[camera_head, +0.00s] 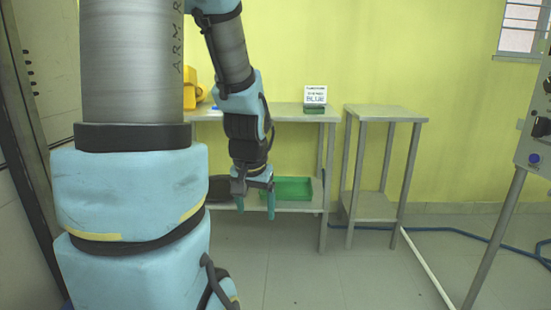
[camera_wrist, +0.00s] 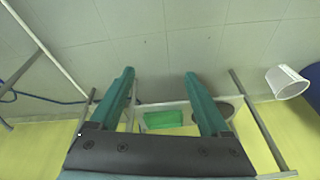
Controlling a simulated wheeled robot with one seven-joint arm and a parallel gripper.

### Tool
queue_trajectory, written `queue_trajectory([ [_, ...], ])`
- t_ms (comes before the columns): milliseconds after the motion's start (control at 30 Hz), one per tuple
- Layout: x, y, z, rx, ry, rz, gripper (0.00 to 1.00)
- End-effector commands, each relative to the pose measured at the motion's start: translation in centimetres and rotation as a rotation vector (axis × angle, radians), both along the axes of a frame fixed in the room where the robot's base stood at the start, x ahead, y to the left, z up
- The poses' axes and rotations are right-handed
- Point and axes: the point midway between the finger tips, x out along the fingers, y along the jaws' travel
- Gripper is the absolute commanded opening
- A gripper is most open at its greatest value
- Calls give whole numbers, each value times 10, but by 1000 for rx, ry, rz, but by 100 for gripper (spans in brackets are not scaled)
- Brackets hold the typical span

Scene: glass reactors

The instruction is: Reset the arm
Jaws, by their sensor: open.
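My arm reaches down in the head view, with light blue covers and a dark wrist. My gripper (camera_head: 256,204) hangs in front of the metal table, its two green fingers pointing down. In the wrist view my gripper (camera_wrist: 160,85) shows its two fingers apart with nothing between them. Part of the table behind is hidden by my arm.
A green tray (camera_head: 305,190) lies on the lower shelf of the metal table (camera_head: 285,113). A small sign (camera_head: 315,95) stands on its top. A smaller bare table (camera_head: 385,113) stands to its right. A blue hose (camera_head: 450,234) runs along the floor. A control panel (camera_head: 537,135) stands at the right edge. The middle floor is clear.

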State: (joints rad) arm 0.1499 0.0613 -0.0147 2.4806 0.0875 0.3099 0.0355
Motion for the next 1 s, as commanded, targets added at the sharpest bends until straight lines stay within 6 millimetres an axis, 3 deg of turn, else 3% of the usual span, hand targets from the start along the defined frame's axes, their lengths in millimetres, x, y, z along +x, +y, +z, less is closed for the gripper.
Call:
queue_trajectory([
  [100, -48, 19, -12, -26, 126, 144, 80],
  [167, -64, 22, -7, -38, 169, 193, 80],
  [200, -61, 21, 8, -36, 162, 183, 80],
  [467, -59, 20, 65, -34, 159, 177, 80],
  [800, -58, 20, 168, -34, 157, 175, 80],
  [1000, -58, 20, 210, -33, 157, 175, 80],
])
